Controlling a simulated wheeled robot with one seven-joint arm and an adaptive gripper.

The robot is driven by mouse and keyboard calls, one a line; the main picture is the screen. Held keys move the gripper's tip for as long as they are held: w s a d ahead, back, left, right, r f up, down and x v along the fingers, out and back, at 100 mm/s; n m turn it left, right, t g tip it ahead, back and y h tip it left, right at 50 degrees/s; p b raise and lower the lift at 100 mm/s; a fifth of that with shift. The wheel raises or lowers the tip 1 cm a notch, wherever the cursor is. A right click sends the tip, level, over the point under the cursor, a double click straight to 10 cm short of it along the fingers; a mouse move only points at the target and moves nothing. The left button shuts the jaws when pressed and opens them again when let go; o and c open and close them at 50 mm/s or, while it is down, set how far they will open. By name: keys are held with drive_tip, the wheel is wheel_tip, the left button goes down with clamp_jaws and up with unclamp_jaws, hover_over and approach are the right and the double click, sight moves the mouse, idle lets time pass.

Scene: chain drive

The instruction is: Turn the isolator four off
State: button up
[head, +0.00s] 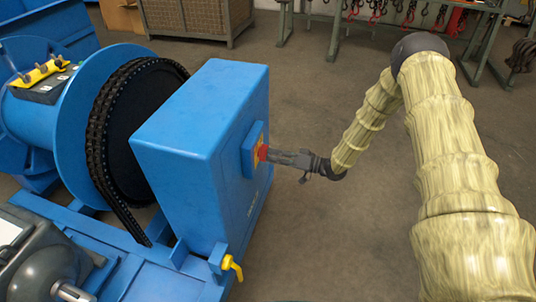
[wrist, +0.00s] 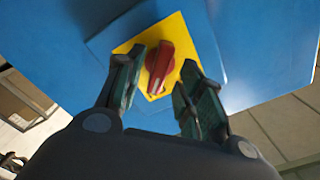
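The isolator is a red rotary handle (wrist: 160,67) on a yellow plate (wrist: 178,28), set on a blue box on the side of the blue cabinet. In the wrist view the handle stands nearly upright, tilted slightly. In the head view the red handle (head: 263,152) shows at the cabinet's right face, partly hidden by my gripper (head: 272,155). In the wrist view my gripper (wrist: 153,84) is open, with one finger on each side of the handle. A gap shows on both sides; I cannot tell if the fingertips reach its depth. No number shows on the isolator.
The blue cabinet (head: 195,120) stands beside a large chain wheel (head: 130,120) and a blue drum. A yellow lever (head: 232,267) sits low at its front corner. Open floor (head: 330,240) lies to the right. A bench (head: 440,15) with hanging tools stands behind.

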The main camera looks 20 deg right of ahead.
sight(264, 153)
drive_tip(key=shift+x, duration=1.4)
clamp_jaws()
